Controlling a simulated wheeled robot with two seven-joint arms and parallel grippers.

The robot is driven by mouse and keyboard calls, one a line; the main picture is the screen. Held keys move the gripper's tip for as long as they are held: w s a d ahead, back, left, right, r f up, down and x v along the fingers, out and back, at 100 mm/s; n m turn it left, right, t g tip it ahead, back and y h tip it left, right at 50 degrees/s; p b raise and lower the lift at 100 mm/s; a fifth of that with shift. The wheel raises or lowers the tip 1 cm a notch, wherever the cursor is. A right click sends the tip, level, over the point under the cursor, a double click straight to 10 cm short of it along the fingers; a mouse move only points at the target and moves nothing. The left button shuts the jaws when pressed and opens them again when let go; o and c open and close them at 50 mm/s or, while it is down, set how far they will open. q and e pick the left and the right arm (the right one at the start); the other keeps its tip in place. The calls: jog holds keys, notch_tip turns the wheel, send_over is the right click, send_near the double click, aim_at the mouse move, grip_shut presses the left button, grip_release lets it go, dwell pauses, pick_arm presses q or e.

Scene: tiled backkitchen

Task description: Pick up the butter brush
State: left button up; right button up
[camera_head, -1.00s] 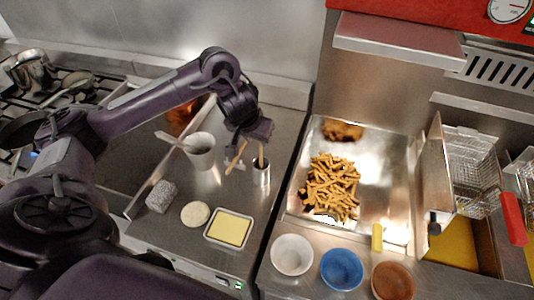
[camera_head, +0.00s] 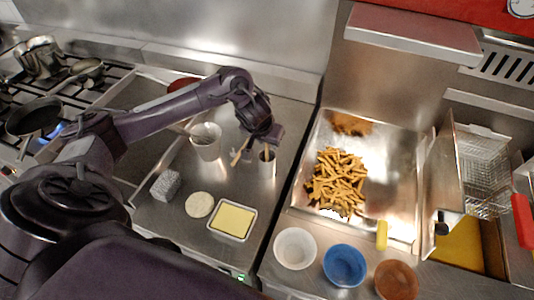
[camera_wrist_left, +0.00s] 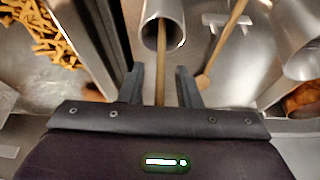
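A metal cup (camera_head: 266,167) stands on the steel counter, with a wooden handle (camera_head: 266,152), likely the butter brush's, rising from it. In the left wrist view the handle (camera_wrist_left: 162,65) runs from the cup (camera_wrist_left: 164,14) in between my two fingers. Its brush end is hidden in the cup. My left gripper (camera_wrist_left: 160,85) is open around the handle, with a gap on both sides. In the head view this gripper (camera_head: 262,141) is just above the cup. A second wooden tool (camera_wrist_left: 220,45) lies beside the cup. My right gripper is not in view.
A white cup (camera_head: 206,142) stands left of the metal cup. A butter tray (camera_head: 211,229), a pale round patty (camera_head: 199,204) and a grey block (camera_head: 166,185) lie nearer. Fries (camera_head: 336,180) fill a steel tray to the right. Bowls (camera_head: 344,266) line the front.

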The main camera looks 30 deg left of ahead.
pick_arm(q)
jog(key=c, duration=0.5)
grip_shut()
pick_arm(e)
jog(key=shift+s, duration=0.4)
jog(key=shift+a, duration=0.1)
